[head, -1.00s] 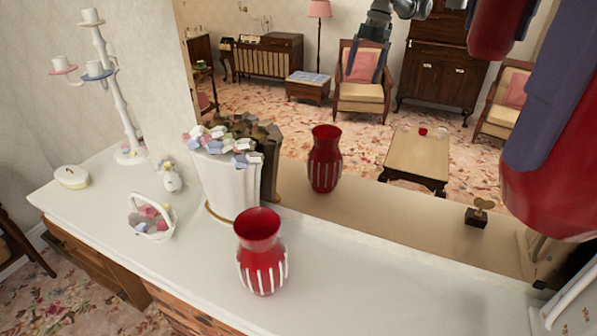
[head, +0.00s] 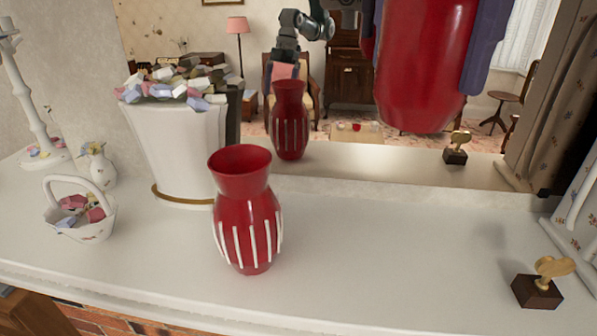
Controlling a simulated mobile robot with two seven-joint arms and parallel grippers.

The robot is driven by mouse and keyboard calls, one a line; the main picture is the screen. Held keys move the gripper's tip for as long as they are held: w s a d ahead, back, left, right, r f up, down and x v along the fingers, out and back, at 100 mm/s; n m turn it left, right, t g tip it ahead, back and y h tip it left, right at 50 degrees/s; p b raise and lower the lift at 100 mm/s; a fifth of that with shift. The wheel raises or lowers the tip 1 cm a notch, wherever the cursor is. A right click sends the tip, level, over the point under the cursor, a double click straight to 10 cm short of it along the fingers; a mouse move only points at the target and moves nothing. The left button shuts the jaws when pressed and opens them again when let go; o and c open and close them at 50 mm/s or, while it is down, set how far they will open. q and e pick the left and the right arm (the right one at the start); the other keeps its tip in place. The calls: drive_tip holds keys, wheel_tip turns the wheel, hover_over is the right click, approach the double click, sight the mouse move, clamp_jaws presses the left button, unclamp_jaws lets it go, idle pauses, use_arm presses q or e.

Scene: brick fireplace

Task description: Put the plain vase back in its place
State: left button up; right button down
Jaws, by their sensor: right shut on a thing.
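The plain red vase (head: 425,70), smooth and without stripes, hangs large at the top right, above the white mantel shelf (head: 390,250). My right gripper (head: 476,70) is shut on it; a purple finger shows along its right side, and its top is cut off by the frame. Clear air separates its base from the shelf in the picture. A red vase with white stripes (head: 247,222) stands upright on the shelf. My left gripper is not directly in view; a grey arm shows only in the mirror.
A mirror behind the shelf reflects the room and the striped vase. Left stand a white planter (head: 180,150), a basket (head: 82,215), a small jug (head: 101,165) and a candlestick (head: 30,100). A winged wooden ornament (head: 540,285) stands right. The shelf between striped vase and ornament is clear.

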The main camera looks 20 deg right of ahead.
sight(417, 103)
drive_tip(key=shift+f+n, duration=0.1)
drive_tip(key=shift+n, duration=0.2)
wheel_tip(417, 103, down, 5)
drive_tip(key=shift+r+b, duration=0.15)
drive_tip(key=shift+b, duration=0.35)
wheel_tip(417, 103, down, 15)
drive_tip(key=p, duration=0.3)
drive_tip(key=shift+r+p, duration=0.15)
drive_tip(key=shift+p, duration=0.15)
drive_tip(key=shift+f, duration=0.2)
drive_tip(key=shift+f, duration=0.2)
unclamp_jaws()
